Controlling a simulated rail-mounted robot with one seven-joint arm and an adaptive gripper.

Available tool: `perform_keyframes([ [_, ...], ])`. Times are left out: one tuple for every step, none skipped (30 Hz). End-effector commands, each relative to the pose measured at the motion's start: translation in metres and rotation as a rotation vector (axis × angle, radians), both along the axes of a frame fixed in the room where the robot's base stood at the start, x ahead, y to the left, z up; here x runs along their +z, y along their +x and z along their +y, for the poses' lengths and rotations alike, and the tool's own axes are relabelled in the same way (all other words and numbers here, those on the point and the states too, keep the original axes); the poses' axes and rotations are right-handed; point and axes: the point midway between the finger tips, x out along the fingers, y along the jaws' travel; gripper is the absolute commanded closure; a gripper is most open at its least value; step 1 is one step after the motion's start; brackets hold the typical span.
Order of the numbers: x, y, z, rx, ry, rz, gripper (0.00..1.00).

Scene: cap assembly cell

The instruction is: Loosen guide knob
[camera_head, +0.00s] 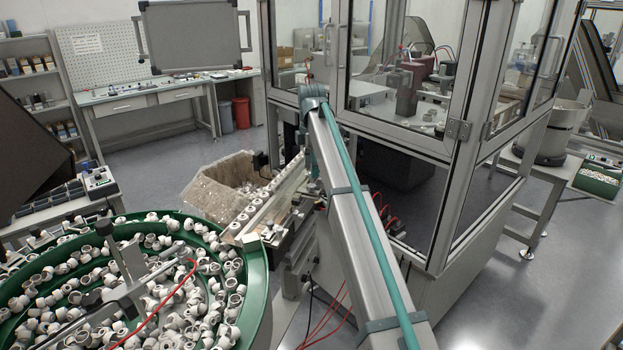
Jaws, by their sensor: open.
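My arm (352,215) reaches from the bottom edge up and away toward the guide track. Its far joint (312,95) bends downward, and a further part hangs behind the long link. My gripper cannot be made out; the link hides that area. The guide track (268,198) is a sloping metal rail with a row of white parts along it, leading away from the green bowl. The guide knob cannot be picked out; it is too small or hidden near the track and my arm.
A green bowl feeder (258,290) full of white fittings fills the lower left. A cardboard box (212,190) stands behind the track. A glazed, metal-framed machine enclosure (458,130) stands close right of my arm. Red tubes (327,322) hang below the track. Open floor (160,150) lies at the back left.

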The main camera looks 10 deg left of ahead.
Motion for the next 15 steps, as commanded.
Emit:
perform_keyframes([
  [0.011, 0.002, 0.001, 0.000, 0.001, -0.002, 0.41],
  [0.017, 0.002, 0.001, 0.000, 0.001, -0.002, 0.41],
  [0.025, 0.002, 0.001, 0.000, 0.001, -0.002, 0.41],
  [0.030, 0.002, 0.001, 0.000, 0.001, -0.002, 0.41],
  [0.034, 0.002, 0.000, 0.000, 0.000, -0.001, 0.41],
  [0.040, 0.001, 0.001, 0.000, 0.000, -0.001, 0.41],
  [0.043, 0.002, 0.001, 0.000, 0.000, -0.001, 0.41],
  [0.047, 0.001, 0.001, 0.000, 0.000, -0.001, 0.41],
  [0.051, 0.001, 0.000, 0.000, 0.000, -0.001, 0.41],
  [0.054, 0.001, 0.000, 0.000, 0.000, -0.001, 0.41],
  [0.056, 0.001, 0.000, 0.000, 0.000, -0.001, 0.41],
  [0.058, 0.001, 0.000, 0.000, 0.000, 0.000, 0.41],
  [0.059, 0.000, 0.000, 0.000, 0.000, 0.000, 0.41],
  [0.060, 0.000, 0.000, 0.000, 0.000, 0.000, 0.41],
  [0.060, 0.000, 0.000, 0.000, 0.000, 0.000, 0.41],
])
